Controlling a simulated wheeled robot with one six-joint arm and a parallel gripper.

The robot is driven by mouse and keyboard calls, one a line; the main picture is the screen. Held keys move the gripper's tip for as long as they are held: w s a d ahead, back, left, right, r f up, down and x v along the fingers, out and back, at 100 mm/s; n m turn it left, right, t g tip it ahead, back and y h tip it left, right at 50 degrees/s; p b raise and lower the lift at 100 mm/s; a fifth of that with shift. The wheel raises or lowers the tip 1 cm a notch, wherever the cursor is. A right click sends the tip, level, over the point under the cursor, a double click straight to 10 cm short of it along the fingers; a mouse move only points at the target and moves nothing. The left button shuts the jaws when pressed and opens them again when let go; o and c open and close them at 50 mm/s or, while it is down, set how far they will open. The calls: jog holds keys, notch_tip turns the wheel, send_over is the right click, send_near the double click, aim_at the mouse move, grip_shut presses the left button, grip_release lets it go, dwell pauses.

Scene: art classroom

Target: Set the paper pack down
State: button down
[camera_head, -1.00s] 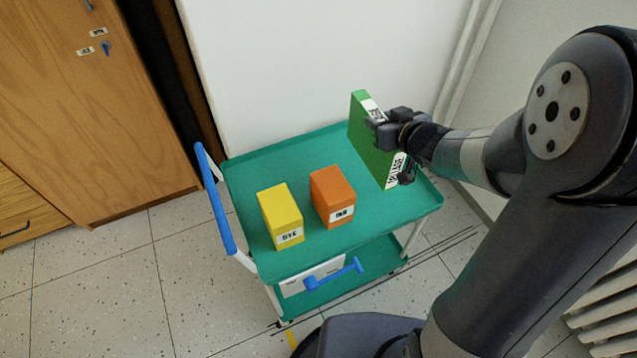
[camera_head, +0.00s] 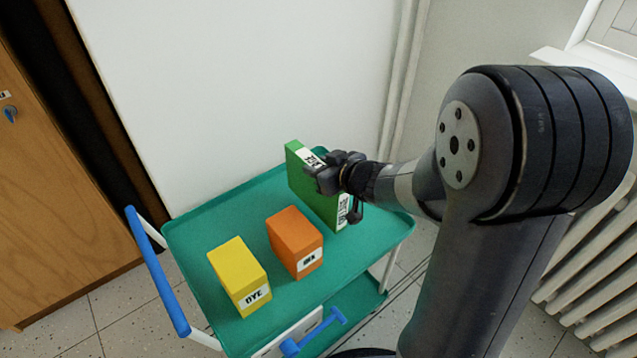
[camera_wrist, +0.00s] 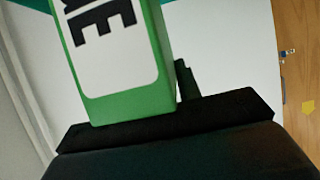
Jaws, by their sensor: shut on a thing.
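A green box-shaped pack (camera_head: 308,188) with white printed labels stands upright at the back right of the teal cart top (camera_head: 195,225). My gripper (camera_head: 338,190) is shut on the green pack from its right side. I cannot tell whether the pack's bottom touches the cart top. In the wrist view the pack (camera_wrist: 125,108) fills the upper middle, with part of a label in large black letters, and my gripper (camera_wrist: 170,122) lies dark along its lower end.
An orange box (camera_head: 293,235) and a yellow box (camera_head: 235,270) stand on the cart top, left of the pack. The cart has a blue handle (camera_head: 158,275). A white wall is behind, a wooden cabinet (camera_head: 50,190) at left, a radiator (camera_head: 590,235) at right.

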jog(key=shift+f+b, duration=1)
jog(key=shift+f, duration=0.8)
jog(key=c, duration=1)
grip_release()
jog(key=shift+f, duration=0.15)
jog(key=shift+p+v, duration=2.3)
jog(key=shift+v, duration=3.85)
jog(key=shift+w+a, duration=0.1)
